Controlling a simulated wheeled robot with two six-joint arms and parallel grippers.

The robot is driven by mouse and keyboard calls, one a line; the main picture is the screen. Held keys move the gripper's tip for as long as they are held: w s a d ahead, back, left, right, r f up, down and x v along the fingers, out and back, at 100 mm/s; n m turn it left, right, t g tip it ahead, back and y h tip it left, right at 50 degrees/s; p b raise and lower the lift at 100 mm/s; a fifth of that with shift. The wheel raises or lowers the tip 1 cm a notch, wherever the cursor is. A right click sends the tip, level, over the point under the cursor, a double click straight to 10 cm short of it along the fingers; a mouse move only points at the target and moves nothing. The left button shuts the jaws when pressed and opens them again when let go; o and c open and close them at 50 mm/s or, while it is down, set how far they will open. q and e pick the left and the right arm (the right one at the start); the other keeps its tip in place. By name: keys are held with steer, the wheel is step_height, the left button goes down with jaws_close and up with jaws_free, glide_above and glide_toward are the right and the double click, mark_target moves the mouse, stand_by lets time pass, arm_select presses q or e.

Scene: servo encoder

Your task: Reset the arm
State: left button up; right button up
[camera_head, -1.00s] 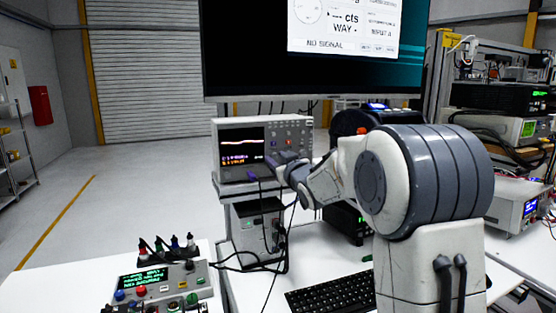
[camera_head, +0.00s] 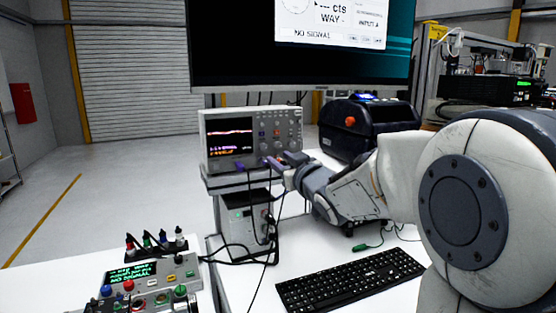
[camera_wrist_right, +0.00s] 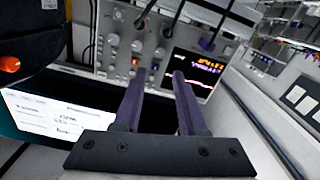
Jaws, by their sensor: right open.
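My right arm (camera_head: 365,195) comes in from the right and reaches toward the oscilloscope (camera_head: 206,148). Its gripper (camera_head: 276,163) is in front of the lower right of the oscilloscope's panel. In the right wrist view, the gripper's two purple fingers (camera_wrist_right: 157,75) are apart with nothing between them. They point at the oscilloscope's knobs and sockets (camera_wrist_right: 118,50), with the screen (camera_wrist_right: 195,68) just right of them. I cannot tell whether the fingertips touch the panel. A purple plug (camera_head: 239,167) sits at the oscilloscope's lower front. My left gripper is not in view.
A monitor (camera_head: 215,60) hangs above, showing NO SIGNAL. A grey box (camera_head: 238,222) with cables stands below the oscilloscope. A keyboard (camera_head: 350,280) lies under my right arm. A control box with buttons (camera_head: 195,285) and several colored plugs (camera_head: 155,240) are at front left. A dark case (camera_head: 375,135) stands behind the arm.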

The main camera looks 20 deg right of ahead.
steer(key=s+a+f+n+g+y+p, duration=0.15)
steer(key=s+a+f+g+p, duration=0.25)
steer(key=s+a+f+g, duration=0.9)
steer(key=s+a+f+n+g+p, duration=0.1)
steer(key=s+a+f+g, duration=0.1)
steer(key=s, duration=0.9)
steer(key=s+a+f+n+g+h+p, duration=0.1)
steer(key=s+a+f+n+g, duration=0.1)
steer(key=s, duration=0.9)
steer(key=a+f+g, duration=0.1)
steer(key=a+f, duration=0.1)
steer(key=a, duration=0.1)
steer(key=shift+s+a+p, duration=0.25)
steer(key=shift+s+p, duration=0.05)
